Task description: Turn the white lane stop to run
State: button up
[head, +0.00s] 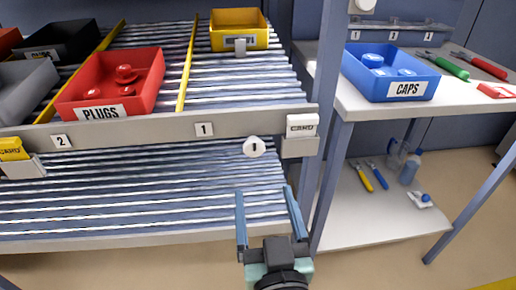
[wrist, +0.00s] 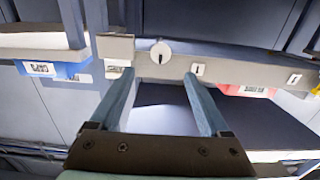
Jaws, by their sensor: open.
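The white lane stop (head: 254,146) is a round white knob with a short dark mark on the front rail, right of the tag marked 1. In the head view the mark stands about upright. The knob also shows in the wrist view (wrist: 161,52), just beyond and between the fingertips. My gripper (head: 264,192) is open and empty, its blue fingers reaching toward the rack below the knob. In the wrist view the open fingers (wrist: 159,75) stand apart with nothing between them, and they do not appear to touch the knob.
A white card box (head: 302,125) sits on the rail close right of the knob, by the rack post. A red PLUGS bin (head: 112,85) and a yellow bin (head: 240,28) stand on the upper rollers. A blue CAPS bin (head: 390,73) stands on the right table. The lower rollers (head: 130,190) are empty.

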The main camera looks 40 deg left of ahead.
aim_at(254, 151)
jog(key=x, duration=1.1)
jog(key=shift+w+a+r, duration=0.1)
jog(key=shift+a, duration=0.2)
grip_shut()
